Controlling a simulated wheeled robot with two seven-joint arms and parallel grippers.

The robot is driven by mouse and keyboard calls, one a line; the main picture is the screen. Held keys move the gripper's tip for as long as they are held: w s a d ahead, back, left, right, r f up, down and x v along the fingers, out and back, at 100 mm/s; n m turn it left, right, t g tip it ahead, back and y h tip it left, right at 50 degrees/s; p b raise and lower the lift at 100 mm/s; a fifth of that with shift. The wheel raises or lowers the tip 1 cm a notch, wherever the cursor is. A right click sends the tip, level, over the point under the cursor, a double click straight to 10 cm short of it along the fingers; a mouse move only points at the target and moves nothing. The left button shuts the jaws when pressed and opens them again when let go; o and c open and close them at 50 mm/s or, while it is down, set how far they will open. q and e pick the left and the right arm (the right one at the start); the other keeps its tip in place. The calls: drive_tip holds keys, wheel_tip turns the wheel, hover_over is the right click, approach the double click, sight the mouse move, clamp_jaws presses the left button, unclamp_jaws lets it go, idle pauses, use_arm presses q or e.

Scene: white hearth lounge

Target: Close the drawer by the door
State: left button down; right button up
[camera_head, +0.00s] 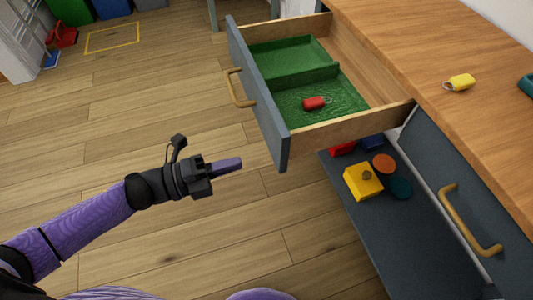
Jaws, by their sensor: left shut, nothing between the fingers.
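The drawer (280,145) is pulled well out of the wooden-topped cabinet. It has a blue-grey front with a wooden bar handle (236,90) facing left. Inside lie a green liner (290,62) and a small red padlock-like item (314,103). My left gripper (232,164) is shut and empty. In the picture it appears to the left of the drawer front's near end, below the handle, with a gap between. My right gripper does not show. No door can be clearly made out.
Below the drawer, a blue-grey shelf or lower panel (400,245) holds a yellow box (362,181) and several small coloured items. A closed front with a handle (470,222) is at right. A yellow tag (460,82) lies on the countertop (425,55). Open wooden floor (120,120) spreads left.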

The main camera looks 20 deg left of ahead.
sight(277, 152)
use_arm(q)
drive_tip(key=b+x, duration=0.1)
drive_tip(key=x, duration=0.5)
drive_tip(key=shift+w+d+f+b, duration=0.1)
drive_tip(key=shift+w+d+b, duration=0.1)
drive_tip(key=shift+b, duration=0.15)
drive_tip(key=shift+d, duration=0.1)
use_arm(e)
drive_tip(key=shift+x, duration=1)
use_arm(q)
drive_tip(key=shift+w+d, duration=0.1)
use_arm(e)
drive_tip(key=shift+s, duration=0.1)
